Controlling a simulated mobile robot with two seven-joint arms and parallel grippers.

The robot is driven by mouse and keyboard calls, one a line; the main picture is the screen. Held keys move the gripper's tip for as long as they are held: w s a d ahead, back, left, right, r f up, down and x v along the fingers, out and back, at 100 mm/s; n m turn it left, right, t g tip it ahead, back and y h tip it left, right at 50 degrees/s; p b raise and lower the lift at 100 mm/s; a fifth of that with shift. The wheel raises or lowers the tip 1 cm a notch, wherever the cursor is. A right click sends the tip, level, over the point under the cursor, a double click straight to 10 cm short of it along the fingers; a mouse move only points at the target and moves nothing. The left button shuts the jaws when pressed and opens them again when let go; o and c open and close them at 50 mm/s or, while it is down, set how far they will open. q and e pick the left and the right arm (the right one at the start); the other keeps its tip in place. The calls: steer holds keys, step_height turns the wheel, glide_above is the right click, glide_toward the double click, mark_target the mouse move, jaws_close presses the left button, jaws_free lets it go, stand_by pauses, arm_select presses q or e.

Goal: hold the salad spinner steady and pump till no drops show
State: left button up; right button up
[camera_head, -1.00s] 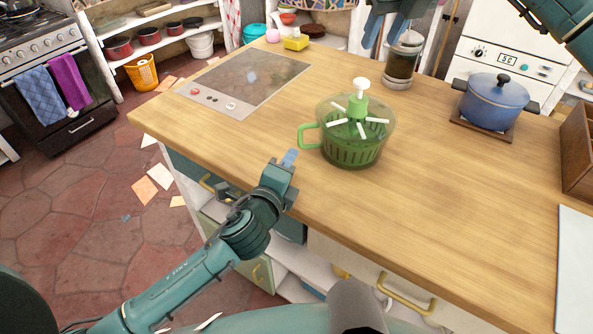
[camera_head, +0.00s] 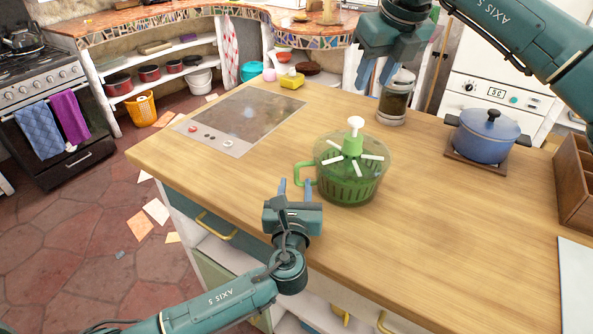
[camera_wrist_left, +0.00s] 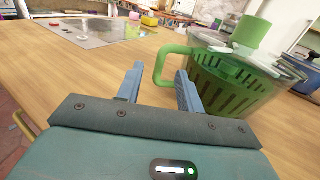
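The salad spinner (camera_head: 347,185) stands upright on the wooden counter, with a clear bowl, a green slotted basket and a green pump with a white knob (camera_head: 355,124) on top. Its green side handle (camera_head: 303,172) points left. My left gripper (camera_head: 295,186) is open at the counter's front edge, just in front of the handle. In the left wrist view the handle (camera_wrist_left: 161,66) shows beyond and between the blue fingertips (camera_wrist_left: 160,85), not gripped. My right gripper (camera_head: 374,72) is open and empty, above and behind the spinner. Drops cannot be made out.
A glass jar (camera_head: 394,103) stands behind the spinner, below my right gripper. A blue pot (camera_head: 487,136) sits on a trivet at right, near a wooden box (camera_head: 577,175). A cooktop (camera_head: 248,120) lies at left.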

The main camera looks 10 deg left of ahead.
mark_target(296, 174)
arm_select(q)
steer(key=w, duration=0.7)
steer(key=shift+a, duration=0.35)
steer(key=shift+c, duration=0.3)
jaws_close()
